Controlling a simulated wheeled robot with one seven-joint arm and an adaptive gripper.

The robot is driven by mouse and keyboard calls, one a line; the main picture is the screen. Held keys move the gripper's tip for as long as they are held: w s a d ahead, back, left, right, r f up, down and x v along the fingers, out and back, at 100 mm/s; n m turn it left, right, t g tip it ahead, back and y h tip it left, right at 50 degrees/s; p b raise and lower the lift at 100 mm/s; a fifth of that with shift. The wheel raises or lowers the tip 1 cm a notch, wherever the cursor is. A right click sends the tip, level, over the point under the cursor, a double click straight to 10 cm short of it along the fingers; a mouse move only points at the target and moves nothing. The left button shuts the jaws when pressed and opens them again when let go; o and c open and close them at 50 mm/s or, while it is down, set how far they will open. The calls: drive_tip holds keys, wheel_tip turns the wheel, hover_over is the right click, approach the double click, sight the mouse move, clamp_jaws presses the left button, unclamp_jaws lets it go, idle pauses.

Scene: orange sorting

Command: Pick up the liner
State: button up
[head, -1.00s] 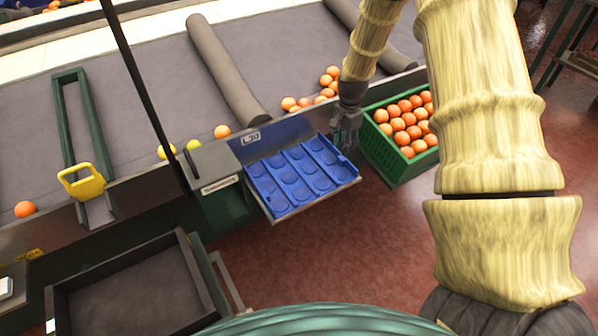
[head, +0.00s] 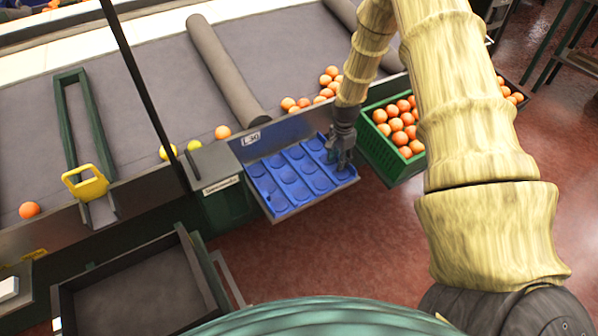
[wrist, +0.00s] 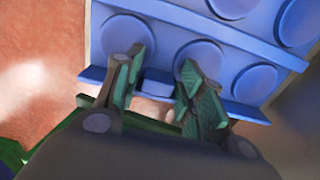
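The liner is a blue moulded sheet with rows of round cups (head: 282,186), lying on a small shelf at the side of the sorting table. It also fills the upper part of the wrist view (wrist: 188,30). My gripper (head: 344,164) is over the liner's right edge in the head view. In the wrist view my gripper (wrist: 160,80) has its two green-padded fingers apart, with the liner's near edge and a raised tab between or just beyond them. I cannot tell whether the fingers touch the liner.
A green crate full of oranges (head: 370,150) stands just right of the liner. A dark empty tray (head: 62,301) is at the lower left. A grey box (head: 212,165) adjoins the liner's left side. Several oranges (head: 290,104) lie on the grey belt behind.

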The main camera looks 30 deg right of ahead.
drive_tip(key=shift+f, duration=0.1)
clamp_jaws()
idle(0.4)
